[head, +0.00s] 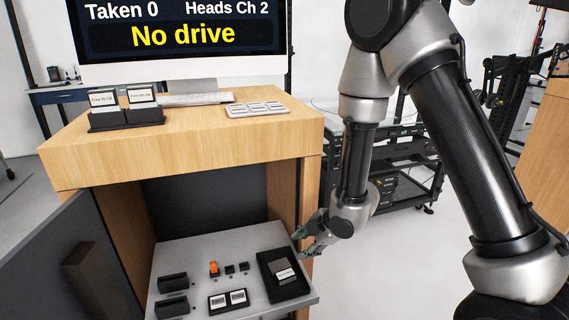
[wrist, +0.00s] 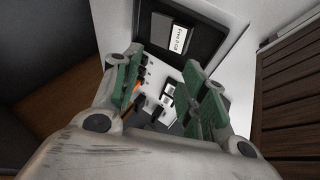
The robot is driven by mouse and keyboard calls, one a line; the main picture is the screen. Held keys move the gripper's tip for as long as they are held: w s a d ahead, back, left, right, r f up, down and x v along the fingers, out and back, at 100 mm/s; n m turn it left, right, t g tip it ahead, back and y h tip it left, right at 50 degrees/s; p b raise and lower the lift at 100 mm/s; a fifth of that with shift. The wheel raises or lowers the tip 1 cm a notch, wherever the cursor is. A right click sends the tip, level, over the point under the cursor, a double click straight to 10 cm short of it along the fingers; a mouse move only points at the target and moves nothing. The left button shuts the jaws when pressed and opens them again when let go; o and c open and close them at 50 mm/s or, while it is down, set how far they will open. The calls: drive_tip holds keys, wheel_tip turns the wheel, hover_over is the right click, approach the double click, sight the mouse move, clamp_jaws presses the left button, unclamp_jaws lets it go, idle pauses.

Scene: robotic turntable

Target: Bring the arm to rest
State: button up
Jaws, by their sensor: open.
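My arm comes down from the top right of the head view. My gripper (head: 306,238) hangs low at the right edge of the grey shelf (head: 222,255), beside the black tray (head: 292,294). In the wrist view the two green-padded fingers of my gripper (wrist: 165,88) stand apart with nothing held between them. The black tray (wrist: 192,20) lies past the fingertips there, with a labelled black drive (wrist: 162,30) in it. I cannot tell from these views how high the fingers are above the shelf.
The shelf also carries an orange piece (head: 214,268), small black parts, black holders (head: 172,283) and a two-window box (head: 228,300). The wooden desk (head: 180,150) above bears a drive rack (head: 125,116), a pad (head: 257,109) and a monitor reading "No drive". A dark door (head: 50,262) stands open at left.

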drive_tip(key=s+d+r+m+g+h, duration=0.1)
drive_tip(key=s+d+m+g+h, duration=0.2)
drive_tip(key=d, duration=0.4)
drive_tip(key=s+d+r+m+h, duration=0.2)
drive_tip(key=s+d+m+h, duration=0.1)
drive_tip(key=d+m, duration=0.35)
drive_tip(key=s+d+r+m+t, duration=0.1)
drive_tip(key=s+d+r+m, duration=0.3)
drive_tip(key=r, duration=0.5)
drive_tip(key=s+d+r+m+t, duration=0.1)
drive_tip(key=s+d+r+m, duration=0.3)
drive_tip(key=r, duration=0.6)
drive_tip(key=s+d+r+m+t, duration=0.1)
drive_tip(key=s+d+r+m, duration=0.3)
drive_tip(key=r, duration=0.5)
drive_tip(key=s+d, duration=0.2)
drive_tip(key=d, duration=0.1)
drive_tip(key=shift+s+r+t+y, duration=0.3)
drive_tip(key=shift+r+t, duration=0.1)
